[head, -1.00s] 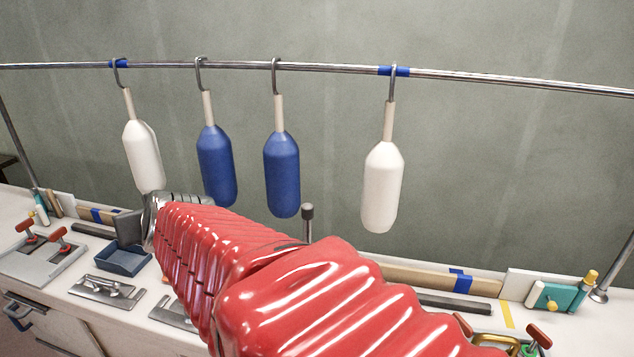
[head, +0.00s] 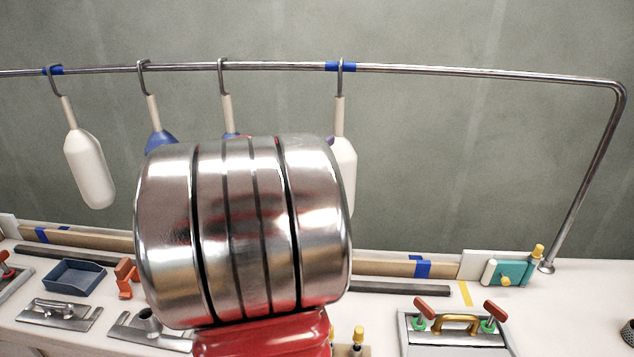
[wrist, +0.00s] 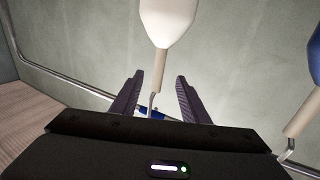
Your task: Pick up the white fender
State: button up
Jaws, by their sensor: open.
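Two white fenders hang from the rail by grey hooks. The left white fender (head: 90,172) hangs clear in the head view. The right white fender (head: 346,172) is mostly hidden behind my metal wrist, with its stem and right edge showing. In the wrist view, which is upside down, a white fender (wrist: 168,20) shows its lower stem between my open fingers, apart from both. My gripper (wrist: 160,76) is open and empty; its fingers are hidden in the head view. I cannot tell the depth between fingers and stem.
Two blue fenders (head: 160,139) hang between the white ones, mostly hidden by my wrist. The steel rail (head: 480,76) bends down at the right to the bench. The bench holds a blue tray (head: 75,278), a clamp plate (head: 455,335) and a teal block (head: 512,272).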

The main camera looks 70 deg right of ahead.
aim_at(337, 124)
jog(key=shift+s+d, duration=0.2)
jog(key=shift+d, duration=1.2)
jog(key=shift+s+d, duration=0.25)
jog(key=shift+d, duration=1.15)
jog(key=shift+s+d, duration=0.2)
jog(key=shift+d, duration=1.2)
jog(key=shift+s+d+r, duration=0.1)
jog(key=shift+s+d, duration=0.1)
jog(key=shift+d, duration=0.65)
jog(key=shift+s+d+f, duration=0.1)
jog(key=shift+s+d, duration=0.05)
jog(key=shift+d, duration=0.7)
jog(key=shift+s+d+r, duration=0.1)
jog(key=shift+s+d, duration=0.1)
jog(key=shift+d, duration=0.65)
grip_shut()
